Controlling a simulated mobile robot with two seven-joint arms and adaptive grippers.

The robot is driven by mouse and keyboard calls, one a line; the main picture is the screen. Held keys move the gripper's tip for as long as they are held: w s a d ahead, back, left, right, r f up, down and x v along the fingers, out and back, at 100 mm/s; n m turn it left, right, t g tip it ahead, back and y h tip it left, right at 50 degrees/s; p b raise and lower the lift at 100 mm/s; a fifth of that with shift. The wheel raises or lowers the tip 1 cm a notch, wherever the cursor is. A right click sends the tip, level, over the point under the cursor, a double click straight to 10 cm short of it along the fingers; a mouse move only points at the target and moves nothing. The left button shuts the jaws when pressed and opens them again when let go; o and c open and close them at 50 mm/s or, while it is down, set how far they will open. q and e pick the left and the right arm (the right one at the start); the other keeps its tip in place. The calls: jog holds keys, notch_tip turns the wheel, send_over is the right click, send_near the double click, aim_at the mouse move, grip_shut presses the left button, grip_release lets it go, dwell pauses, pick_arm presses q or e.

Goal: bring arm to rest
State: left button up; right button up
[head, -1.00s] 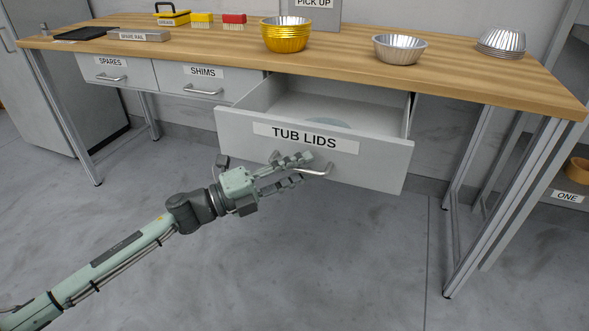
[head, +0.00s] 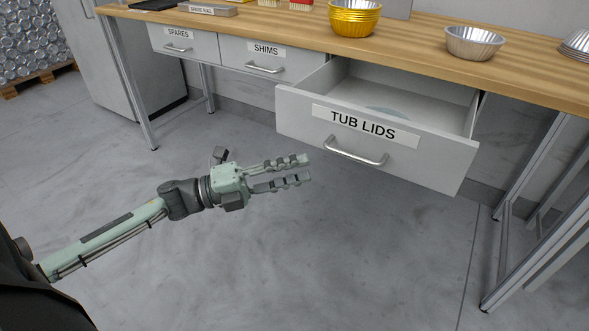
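My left arm (head: 110,237) comes in from the left. My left gripper (head: 304,170) is in front of and below the open drawer labelled TUB LIDS (head: 300,108), clear of its handle (head: 357,154). Its two fingers lie apart with a narrow gap between them, and nothing shows between them. The drawer stands pulled out, with a pale round thing (head: 388,111) partly visible inside. My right gripper is not in view.
The wooden workbench (head: 420,58) holds a stack of gold tubs (head: 354,17) and a silver tub (head: 473,43). Shut drawers labelled SPARES (head: 180,46) and SHIMS (head: 268,62) are at left. The grey floor (head: 330,260) in front is clear.

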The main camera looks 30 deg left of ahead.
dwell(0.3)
pick_arm(q)
jog(key=w+a+f+n+t+y+p, duration=0.1)
jog(key=a+f+n+y, duration=0.3)
jog(key=f+n+y, duration=0.4)
jog(key=w+a+f+n+y+p, duration=0.1)
jog(key=a+f+n+y, duration=0.45)
jog(key=n, duration=0.55)
jog(key=s+d+f+n+g, duration=0.2)
jog(key=s+f+g, duration=0.1)
jog(key=s+f, duration=0.2)
jog(key=s+d+f+n+g+y, duration=0.1)
jog(key=s+d+f+n+g, duration=0.2)
jog(key=s, duration=0.5)
jog(key=s+d+f+n+g+y+p, duration=0.1)
jog(key=s+d+f+n+g, duration=0.1)
jog(key=s+f+g, duration=0.3)
jog(key=shift+s+d+f+n, duration=0.4)
jog(key=shift+s+f+n, duration=0.35)
jog(key=shift+f, duration=0.2)
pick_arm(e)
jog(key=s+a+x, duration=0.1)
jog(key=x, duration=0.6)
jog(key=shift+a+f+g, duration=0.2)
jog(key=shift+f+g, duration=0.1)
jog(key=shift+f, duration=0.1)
